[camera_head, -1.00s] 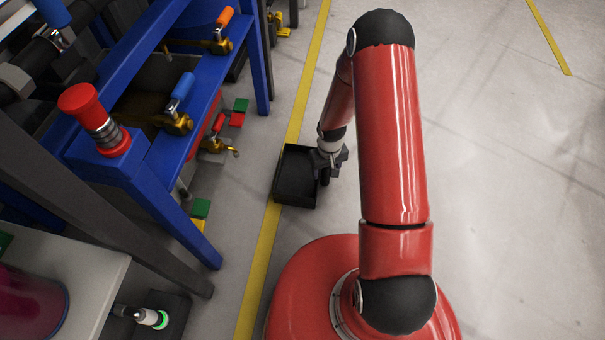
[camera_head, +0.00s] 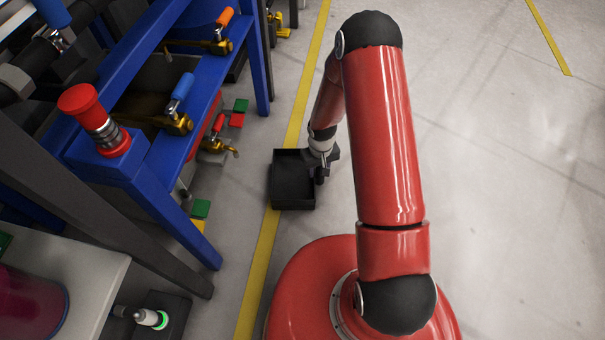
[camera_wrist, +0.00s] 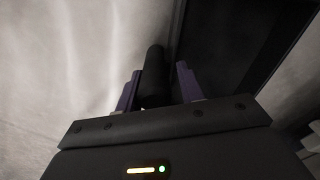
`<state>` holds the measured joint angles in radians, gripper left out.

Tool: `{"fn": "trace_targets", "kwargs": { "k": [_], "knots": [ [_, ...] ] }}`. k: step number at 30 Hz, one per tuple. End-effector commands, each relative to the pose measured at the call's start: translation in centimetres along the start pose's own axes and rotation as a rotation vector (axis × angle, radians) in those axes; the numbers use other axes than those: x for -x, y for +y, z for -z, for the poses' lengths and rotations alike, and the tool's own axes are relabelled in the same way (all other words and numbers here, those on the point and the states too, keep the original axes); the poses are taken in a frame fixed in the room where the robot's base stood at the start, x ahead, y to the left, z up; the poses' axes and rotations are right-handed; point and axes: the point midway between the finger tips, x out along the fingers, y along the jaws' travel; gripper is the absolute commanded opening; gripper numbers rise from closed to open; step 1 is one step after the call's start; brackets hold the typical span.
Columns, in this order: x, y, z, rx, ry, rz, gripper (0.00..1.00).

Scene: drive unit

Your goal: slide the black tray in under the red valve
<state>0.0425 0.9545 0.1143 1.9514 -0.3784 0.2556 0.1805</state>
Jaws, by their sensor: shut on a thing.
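The black tray (camera_head: 292,203) lies on the floor over the inner edge of the yellow line, to the right of the blue bench. My gripper (camera_head: 320,172) is at the tray's right side, low near the floor. In the wrist view my gripper (camera_wrist: 157,88) has its two fingers on either side of a dark round handle (camera_wrist: 153,70), and the tray (camera_wrist: 225,45) fills the upper right. The red valve (camera_head: 218,124) has a red lever and brass body and sits low on the bench, up and left of the tray. Bare floor lies between them.
A blue-handled valve (camera_head: 181,90) and an orange-handled valve (camera_head: 223,20) are higher on the bench. A blue bench leg (camera_head: 262,75) stands beyond the red valve. Green and red blocks (camera_head: 239,110) are near it.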

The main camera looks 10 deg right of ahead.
Motion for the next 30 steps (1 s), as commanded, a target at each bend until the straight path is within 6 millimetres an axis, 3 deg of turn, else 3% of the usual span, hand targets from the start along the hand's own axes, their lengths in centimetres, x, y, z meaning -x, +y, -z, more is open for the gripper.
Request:
{"fn": "trace_targets", "kwargs": {
  "k": [30],
  "knots": [
    [-0.1, -4.0, 2.2, 0.0, -0.001, 0.001, 0.16]
  ]
}}
